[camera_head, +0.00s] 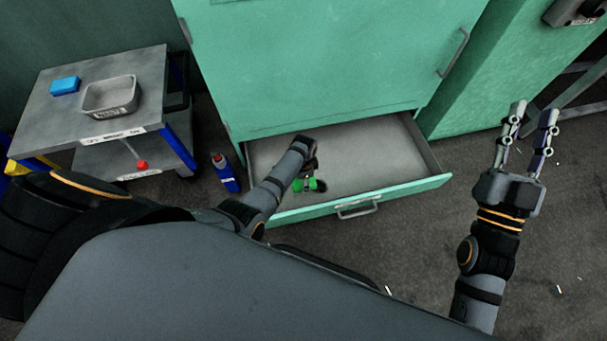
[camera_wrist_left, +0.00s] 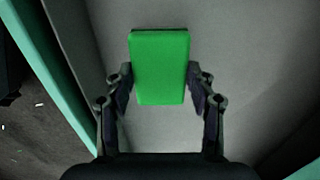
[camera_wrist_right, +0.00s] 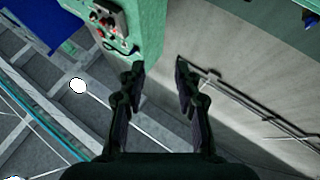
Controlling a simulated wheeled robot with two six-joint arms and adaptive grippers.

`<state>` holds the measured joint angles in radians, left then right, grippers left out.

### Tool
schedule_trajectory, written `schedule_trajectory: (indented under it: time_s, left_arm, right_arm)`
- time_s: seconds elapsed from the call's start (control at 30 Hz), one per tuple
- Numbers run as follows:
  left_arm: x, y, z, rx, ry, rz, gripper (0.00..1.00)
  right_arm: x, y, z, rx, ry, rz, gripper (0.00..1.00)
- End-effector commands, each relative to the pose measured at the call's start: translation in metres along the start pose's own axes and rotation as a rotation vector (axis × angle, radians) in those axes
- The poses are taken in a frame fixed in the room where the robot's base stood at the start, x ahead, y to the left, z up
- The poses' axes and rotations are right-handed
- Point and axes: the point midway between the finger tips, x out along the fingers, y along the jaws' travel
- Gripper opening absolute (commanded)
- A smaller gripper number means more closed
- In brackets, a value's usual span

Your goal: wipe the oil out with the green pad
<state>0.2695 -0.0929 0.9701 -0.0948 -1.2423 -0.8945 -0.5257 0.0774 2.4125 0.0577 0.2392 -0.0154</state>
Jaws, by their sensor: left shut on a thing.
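My left gripper (camera_head: 308,184) reaches down into the open drawer (camera_head: 400,189) of the green cabinet. It is shut on the green pad (camera_wrist_left: 160,68), whose broad face shows between the two fingers in the left wrist view. In the head view only small green parts of the pad show beside the fingers, low near the drawer's front wall. A dark patch shows by the pad, but I cannot tell whether it is oil or shadow. The pad's underside is hidden. My right gripper (camera_head: 534,114) is open and empty, raised to the right of the drawer.
A grey cart (camera_head: 55,115) at the left carries a blue block (camera_head: 65,86) and a metal tray (camera_head: 109,113). A blue bottle (camera_head: 226,174) stands on the floor beside the drawer. The drawer's right part looks clear. A drawer handle (camera_head: 357,209) juts from the front.

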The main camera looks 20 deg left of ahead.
Motion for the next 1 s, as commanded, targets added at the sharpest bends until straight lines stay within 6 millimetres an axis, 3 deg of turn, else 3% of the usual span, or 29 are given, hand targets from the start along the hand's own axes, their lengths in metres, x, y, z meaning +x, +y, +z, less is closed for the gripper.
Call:
schedule_trajectory:
  time_s: [1.0]
  left_arm:
    - [-0.009,0.001,0.001,-0.003,0.000,0.000,0.26]
  right_arm:
    - [-0.034,-0.001,0.090,0.026,-0.400,-0.001,0.33]
